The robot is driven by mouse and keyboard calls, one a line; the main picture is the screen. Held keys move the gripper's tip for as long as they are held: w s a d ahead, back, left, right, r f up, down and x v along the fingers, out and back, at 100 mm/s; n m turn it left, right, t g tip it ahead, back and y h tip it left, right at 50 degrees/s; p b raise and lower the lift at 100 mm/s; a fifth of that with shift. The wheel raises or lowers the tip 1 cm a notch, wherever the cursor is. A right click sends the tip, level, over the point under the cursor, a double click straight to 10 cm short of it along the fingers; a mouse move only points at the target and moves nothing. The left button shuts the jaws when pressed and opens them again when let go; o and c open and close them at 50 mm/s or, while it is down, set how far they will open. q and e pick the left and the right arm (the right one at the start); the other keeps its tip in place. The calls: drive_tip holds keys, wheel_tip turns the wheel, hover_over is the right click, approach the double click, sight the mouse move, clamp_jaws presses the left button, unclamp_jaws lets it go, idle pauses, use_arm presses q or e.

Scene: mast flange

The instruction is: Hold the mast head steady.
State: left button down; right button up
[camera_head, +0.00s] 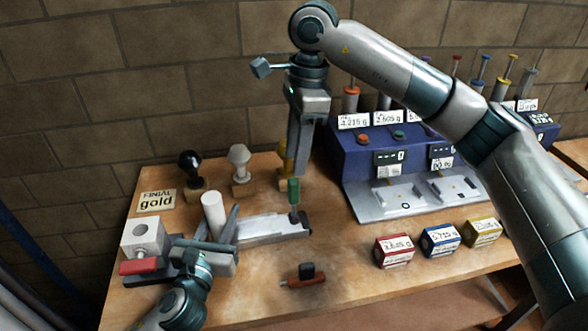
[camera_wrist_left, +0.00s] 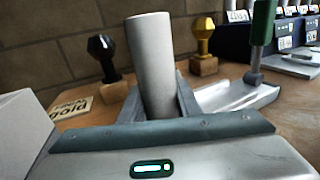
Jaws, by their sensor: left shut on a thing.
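A pale grey cylinder (camera_head: 213,216), the likely mast head, stands nearly upright at the left of the wooden table. In the left wrist view the cylinder (camera_wrist_left: 152,65) leans slightly and sits between two grey fingers. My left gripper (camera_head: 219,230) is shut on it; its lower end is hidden. My right gripper (camera_head: 296,172) points down over the table and is shut on the green handle of an upright tool (camera_head: 294,193). The tool's dark lower end is at the right end of a pale metal tray (camera_head: 262,229). The tool (camera_wrist_left: 260,35) also shows in the left wrist view.
A pale block with a hole (camera_head: 143,235) and a red piece (camera_head: 138,267) are left of my left gripper. Black (camera_head: 191,165) and grey (camera_head: 239,160) knobs stand behind. A blue console (camera_head: 365,155) and several labelled boxes (camera_head: 394,250) are at right. A red-brown tool (camera_head: 304,280) lies in front.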

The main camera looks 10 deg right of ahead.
drive_tip(key=shift+d+r, duration=0.1)
drive_tip(key=shift+r, duration=0.8)
use_arm(q)
drive_tip(key=c, duration=1.2)
unclamp_jaws()
drive_tip(key=shift+s, duration=0.1)
drive_tip(key=v, duration=1.1)
drive_tip(key=shift+s+a, duration=0.2)
drive_tip(key=shift+s, duration=0.2)
